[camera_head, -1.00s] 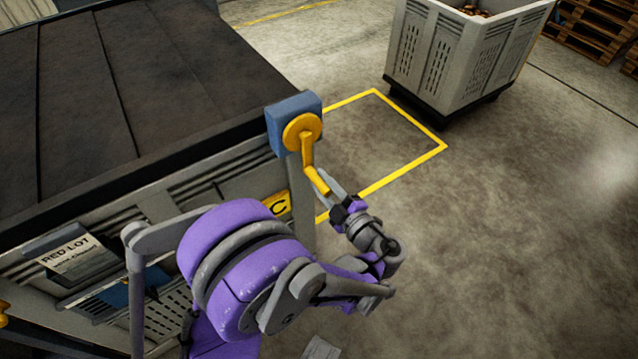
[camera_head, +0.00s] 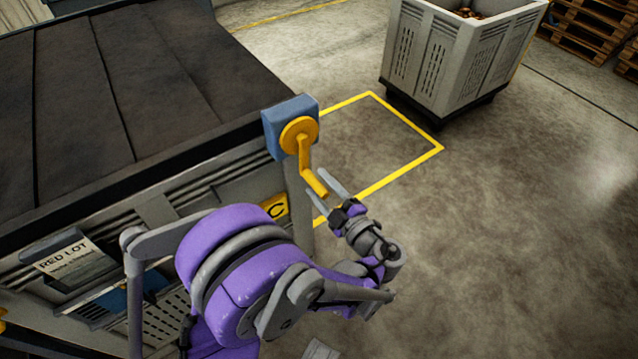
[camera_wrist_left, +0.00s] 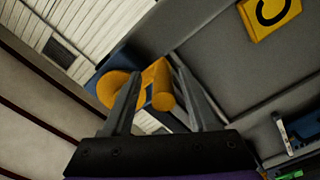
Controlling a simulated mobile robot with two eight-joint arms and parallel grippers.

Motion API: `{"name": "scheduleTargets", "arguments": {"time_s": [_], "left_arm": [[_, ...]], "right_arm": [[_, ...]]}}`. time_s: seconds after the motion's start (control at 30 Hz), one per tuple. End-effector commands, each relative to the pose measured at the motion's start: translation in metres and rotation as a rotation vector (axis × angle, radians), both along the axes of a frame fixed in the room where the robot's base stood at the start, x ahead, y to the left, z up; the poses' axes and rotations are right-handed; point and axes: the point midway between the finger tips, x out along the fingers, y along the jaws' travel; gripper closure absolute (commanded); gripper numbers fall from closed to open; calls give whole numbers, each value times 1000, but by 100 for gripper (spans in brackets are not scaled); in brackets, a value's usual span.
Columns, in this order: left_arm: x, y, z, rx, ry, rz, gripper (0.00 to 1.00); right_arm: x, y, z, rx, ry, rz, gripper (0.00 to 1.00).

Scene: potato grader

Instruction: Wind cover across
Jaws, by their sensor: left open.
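The dark cover (camera_head: 110,90) lies over the top of the grey bin at the left in the head view. A yellow crank (camera_head: 304,155) on a blue housing (camera_head: 290,110) sits at the bin's near right corner, its arm hanging down with the grip at the lower end. My left gripper (camera_head: 325,190) is open with its fingers around the crank's grip, apart from it as far as I can tell. In the left wrist view the yellow grip (camera_wrist_left: 160,86) shows between the two open fingers (camera_wrist_left: 158,92). My right gripper is out of view.
A grey crate (camera_head: 455,60) with produce stands at the back right on a dark base. Wooden pallets (camera_head: 590,30) are behind it. A yellow floor outline (camera_head: 405,165) lies right of the bin. The floor at right is clear.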

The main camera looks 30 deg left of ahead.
Motion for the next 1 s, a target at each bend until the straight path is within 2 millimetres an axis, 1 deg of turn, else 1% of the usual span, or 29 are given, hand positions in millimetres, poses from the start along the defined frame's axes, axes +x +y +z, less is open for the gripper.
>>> {"name": "scheduleTargets", "arguments": {"time_s": [0.3,0.5,0.7,1.0], "left_arm": [[-22,-57,0,-1,-1,-4,41],[-34,-85,1,0,0,-3,41],[-38,-93,1,1,-1,0,41],[-38,-93,0,1,1,1,41]], "right_arm": [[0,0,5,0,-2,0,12],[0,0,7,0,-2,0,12],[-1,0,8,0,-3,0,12],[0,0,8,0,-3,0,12]]}}
